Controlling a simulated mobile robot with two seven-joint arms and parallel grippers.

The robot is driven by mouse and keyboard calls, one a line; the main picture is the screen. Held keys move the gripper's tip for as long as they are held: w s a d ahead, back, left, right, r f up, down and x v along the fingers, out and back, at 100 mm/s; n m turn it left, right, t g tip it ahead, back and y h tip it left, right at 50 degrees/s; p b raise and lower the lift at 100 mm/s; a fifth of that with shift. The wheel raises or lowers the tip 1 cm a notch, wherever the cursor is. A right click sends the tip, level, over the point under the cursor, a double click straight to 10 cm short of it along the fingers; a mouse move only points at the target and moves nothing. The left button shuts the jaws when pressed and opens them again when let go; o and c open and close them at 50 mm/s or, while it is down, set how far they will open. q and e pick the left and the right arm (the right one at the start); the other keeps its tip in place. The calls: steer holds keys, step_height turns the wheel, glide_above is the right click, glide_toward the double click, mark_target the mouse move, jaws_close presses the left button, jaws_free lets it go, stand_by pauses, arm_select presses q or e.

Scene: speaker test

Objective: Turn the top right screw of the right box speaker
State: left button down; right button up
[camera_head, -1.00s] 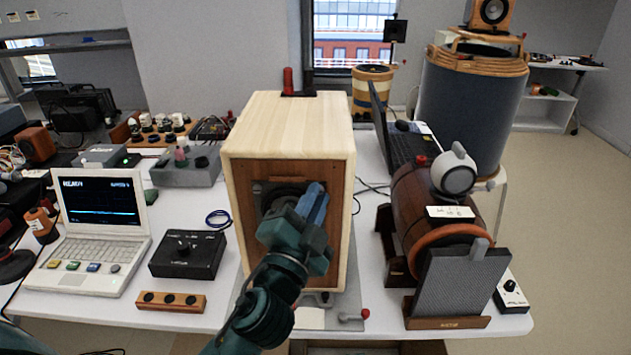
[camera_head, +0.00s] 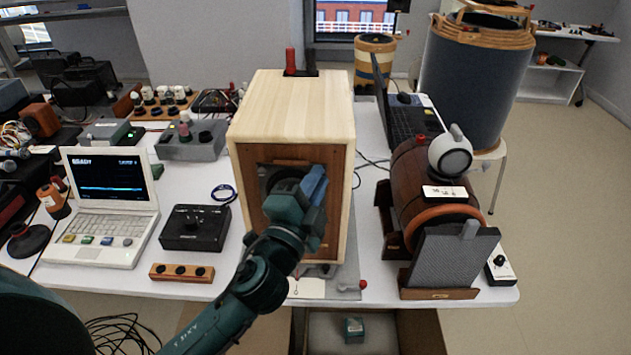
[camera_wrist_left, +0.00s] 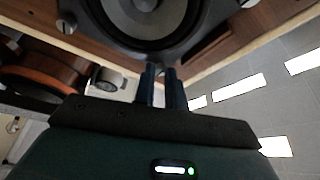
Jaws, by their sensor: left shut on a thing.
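The box speaker (camera_head: 292,105) is a light wooden cabinet with a darker brown front, standing at the middle of the table. Its round driver sits in a dark frame (camera_wrist_left: 205,35), large in the left wrist view. Silver screws show on this frame at the left (camera_wrist_left: 67,25) and right (camera_wrist_left: 248,3). My left gripper (camera_head: 308,182) covers part of the speaker's front. In the wrist view its two dark fingers (camera_wrist_left: 160,77) are close together at a frame corner between those screws. They are shut on a screw there, mostly hidden by the fingertips. My right gripper is not in view.
A barrel-shaped speaker (camera_head: 407,190) with a grey grille panel (camera_head: 452,262) stands to the right. A laptop (camera_head: 112,195), a black control box (camera_head: 195,228) and a wooden knob strip (camera_head: 181,273) lie to the left. An open crate (camera_head: 420,335) is below the table.

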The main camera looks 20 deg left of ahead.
arm_select(q)
steer(key=c, duration=1.7)
jaws_free()
steer(key=shift+r, duration=0.1)
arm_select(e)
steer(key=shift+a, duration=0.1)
arm_select(q)
steer(key=shift+s+a+f+b, duration=0.25)
steer(key=shift+s+b, duration=0.45)
steer(key=shift+s, duration=1.45)
steer(key=shift+s+a+f+b, duration=0.2)
steer(key=shift+s+f+b, duration=0.4)
steer(key=shift+s, duration=1.55)
steer(key=shift+s+a+f+b, duration=0.15)
steer(key=shift+s+b, duration=0.7)
steer(key=shift+s, duration=1.3)
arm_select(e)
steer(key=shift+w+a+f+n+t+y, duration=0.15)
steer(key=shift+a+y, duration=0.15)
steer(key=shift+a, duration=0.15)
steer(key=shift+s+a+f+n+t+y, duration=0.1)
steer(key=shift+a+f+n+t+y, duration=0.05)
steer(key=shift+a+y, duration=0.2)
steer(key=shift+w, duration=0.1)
